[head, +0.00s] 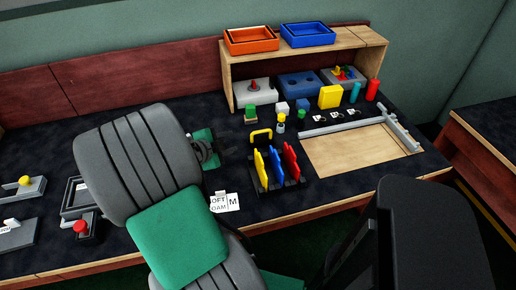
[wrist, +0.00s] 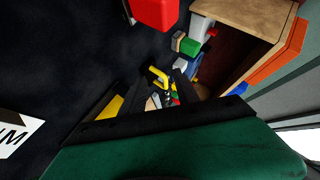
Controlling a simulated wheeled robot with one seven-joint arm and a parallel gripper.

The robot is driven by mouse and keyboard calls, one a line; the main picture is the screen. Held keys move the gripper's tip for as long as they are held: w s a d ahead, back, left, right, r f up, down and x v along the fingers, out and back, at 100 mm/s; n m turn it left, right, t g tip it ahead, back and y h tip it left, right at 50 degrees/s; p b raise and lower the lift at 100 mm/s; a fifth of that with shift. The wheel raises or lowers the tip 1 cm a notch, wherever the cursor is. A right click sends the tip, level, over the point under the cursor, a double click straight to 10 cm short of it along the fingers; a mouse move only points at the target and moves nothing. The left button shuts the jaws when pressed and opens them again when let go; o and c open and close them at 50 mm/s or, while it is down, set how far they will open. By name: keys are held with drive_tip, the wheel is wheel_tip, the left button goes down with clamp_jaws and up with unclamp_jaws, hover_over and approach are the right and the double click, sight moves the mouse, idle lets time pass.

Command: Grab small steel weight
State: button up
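I cannot pick out the small steel weight for certain. In the head view a small grey-and-yellow upright piece (head: 281,123) stands in front of the shelf, too small to identify. My gripper (head: 227,153) is over the left-middle of the dark bench, left of the yellow handle (head: 261,135). In the wrist view my gripper (wrist: 163,76) has its dark fingers apart. The yellow handle (wrist: 158,76) shows beyond and between them, with small pale pieces lower down. Nothing visible is held. The dark fingers blend into the bench in the head view.
A rack (head: 292,186) with yellow, blue and red plates stands front-right of my gripper. A wooden shelf (head: 227,80) carries orange (head: 251,39) and blue (head: 307,34) trays. White labels (head: 224,202) lie near the front. A wooden board (head: 350,153) lies right. Bench surface left of the shelf is clear.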

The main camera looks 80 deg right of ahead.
sight(261, 132)
drive_tip(key=s+m, duration=0.1)
drive_tip(key=s+d+m+g, duration=0.1)
drive_tip(key=s, duration=0.1)
drive_tip(key=s+d+h, duration=0.1)
drive_tip(key=s, duration=0.1)
drive_tip(key=shift+d+f+m+g, duration=0.25)
drive_tip(key=shift+m+g, duration=0.05)
drive_tip(key=shift+m, duration=0.1)
drive_tip(key=x, duration=0.5)
drive_tip(key=p+x, duration=0.1)
drive_tip(key=x, duration=0.1)
drive_tip(key=shift+s+d+r, duration=0.15)
drive_tip(key=shift+d+r, duration=0.05)
drive_tip(key=shift+d, duration=0.25)
drive_tip(key=shift+a, duration=0.1)
clamp_jaws()
drive_tip(key=shift+r, duration=0.1)
